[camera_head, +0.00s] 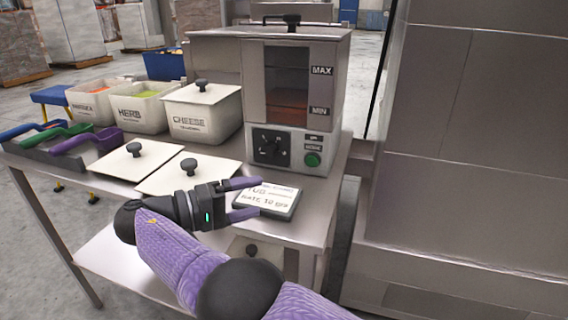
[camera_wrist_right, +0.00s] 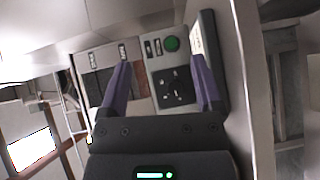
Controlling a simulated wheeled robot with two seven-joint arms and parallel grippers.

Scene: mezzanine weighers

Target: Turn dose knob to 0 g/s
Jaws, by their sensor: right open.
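The dose knob (camera_head: 270,148) is a dark knob on a black square dial, on the light front panel of the steel dosing machine (camera_head: 222,62). In the right wrist view the dial (camera_wrist_right: 174,88) shows beyond and between my fingers, with white marks too small to read. My right gripper (camera_head: 246,199) is open and empty, in front of the machine and apart from the knob. It also shows in the right wrist view (camera_wrist_right: 160,84). The knob's exact setting cannot be read. My left gripper is not in view.
A green button (camera_head: 313,159) sits right of the dial. A small sign (camera_head: 283,201) lies on the table near my right fingers. Two lids (camera_head: 135,160) lie to the left, with the CHEESE bin (camera_head: 202,117), other bins and scoops (camera_head: 88,142). A large steel cabinet (camera_head: 470,150) stands at right.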

